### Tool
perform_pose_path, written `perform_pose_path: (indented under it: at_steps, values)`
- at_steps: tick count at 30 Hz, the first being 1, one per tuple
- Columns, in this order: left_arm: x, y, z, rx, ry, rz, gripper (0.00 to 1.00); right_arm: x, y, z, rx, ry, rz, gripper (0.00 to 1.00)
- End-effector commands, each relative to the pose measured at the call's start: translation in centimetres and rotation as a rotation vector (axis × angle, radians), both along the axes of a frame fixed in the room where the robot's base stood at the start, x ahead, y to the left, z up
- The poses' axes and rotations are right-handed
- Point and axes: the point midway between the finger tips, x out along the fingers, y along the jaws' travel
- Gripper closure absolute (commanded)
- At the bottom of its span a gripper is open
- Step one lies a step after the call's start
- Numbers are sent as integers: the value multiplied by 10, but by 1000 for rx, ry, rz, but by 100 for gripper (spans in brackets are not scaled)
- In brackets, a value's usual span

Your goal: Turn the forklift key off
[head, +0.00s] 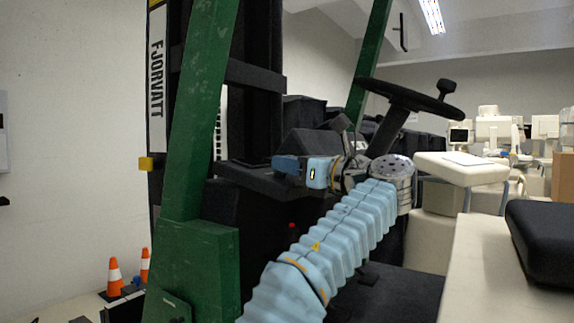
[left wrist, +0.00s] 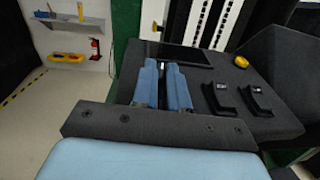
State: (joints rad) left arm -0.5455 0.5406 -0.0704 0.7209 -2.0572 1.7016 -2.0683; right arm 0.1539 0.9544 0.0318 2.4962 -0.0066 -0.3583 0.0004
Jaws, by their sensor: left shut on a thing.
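My left gripper (head: 288,163) reaches the dark dashboard of the forklift, its blue fingers pointing left in the head view. In the left wrist view the two blue fingers (left wrist: 164,68) are close together over the dashboard (left wrist: 205,125), just below a flat black screen (left wrist: 181,55). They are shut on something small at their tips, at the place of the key. The key itself is almost wholly hidden by the fingers, so I cannot tell its turn angle. My right gripper is not in view.
A yellow knob (left wrist: 241,62) and two black rocker switches (left wrist: 216,98) (left wrist: 257,97) lie right of the fingers. The steering wheel (head: 410,97) stands above my arm. A green post (head: 200,110) stands left of the gripper. Orange cones (head: 115,275) are on the floor.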

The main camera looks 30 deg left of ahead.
Motion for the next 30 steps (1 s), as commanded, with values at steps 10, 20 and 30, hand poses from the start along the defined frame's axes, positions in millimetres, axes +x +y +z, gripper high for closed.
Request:
perform_pose_path:
  at_steps: [10,20,30]
  values:
    - [2,0,1,2,-18,84,100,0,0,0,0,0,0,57]
    - [2,1,1,1,-21,101,100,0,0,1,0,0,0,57]
    - [2,1,1,1,-21,101,75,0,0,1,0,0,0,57]
